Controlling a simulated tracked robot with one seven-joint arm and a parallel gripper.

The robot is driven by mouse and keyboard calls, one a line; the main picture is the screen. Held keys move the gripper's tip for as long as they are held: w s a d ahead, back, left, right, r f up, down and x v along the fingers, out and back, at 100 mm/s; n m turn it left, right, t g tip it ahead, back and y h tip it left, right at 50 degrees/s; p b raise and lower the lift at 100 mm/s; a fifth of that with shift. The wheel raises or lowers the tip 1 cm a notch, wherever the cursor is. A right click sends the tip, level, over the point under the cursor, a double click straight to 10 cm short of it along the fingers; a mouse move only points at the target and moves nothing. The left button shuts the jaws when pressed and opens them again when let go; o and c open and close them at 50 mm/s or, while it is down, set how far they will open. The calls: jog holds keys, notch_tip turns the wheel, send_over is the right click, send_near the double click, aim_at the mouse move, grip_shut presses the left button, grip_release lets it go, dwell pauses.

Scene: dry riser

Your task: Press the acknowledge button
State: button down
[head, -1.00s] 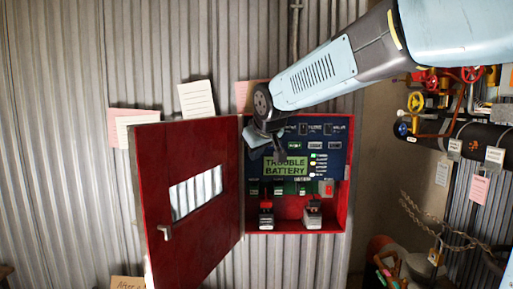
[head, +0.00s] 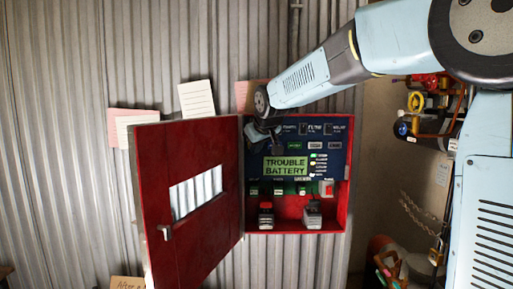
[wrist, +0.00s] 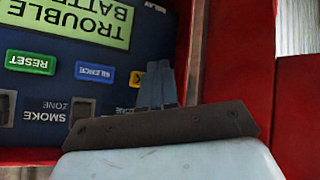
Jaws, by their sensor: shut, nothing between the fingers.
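The alarm panel has a blue face (head: 340,160) inside an open red cabinet (head: 347,205). Its green display (head: 286,167) reads TROUBLE BATTERY. In the wrist view the panel is upside down, with a green RESET button (wrist: 31,62), a blue SILENCE button (wrist: 94,72) and a yellow button (wrist: 136,79) in one row. The yellow button is partly hidden by my gripper (wrist: 154,70); only a letter like K shows. My gripper (head: 277,140) is shut and empty, in front of the panel's upper left. I cannot tell whether it touches the button.
The red cabinet door (head: 190,215) stands open to the left. Several key switches and a red-marked switch (head: 326,188) sit below the display. Two batteries (head: 313,215) stand on the cabinet floor. Pipes and valves (head: 415,115) are at the right.

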jog(key=shift+w, duration=0.6)
jog(key=shift+w, duration=0.2)
dwell(1.6)
jog(key=shift+w, duration=0.2)
jog(key=shift+w, duration=0.5)
dwell(1.0)
dwell(0.3)
jog(key=shift+s, duration=0.95)
jog(key=shift+s, duration=0.1)
jog(key=s, duration=0.4)
jog(key=shift+s, duration=0.35)
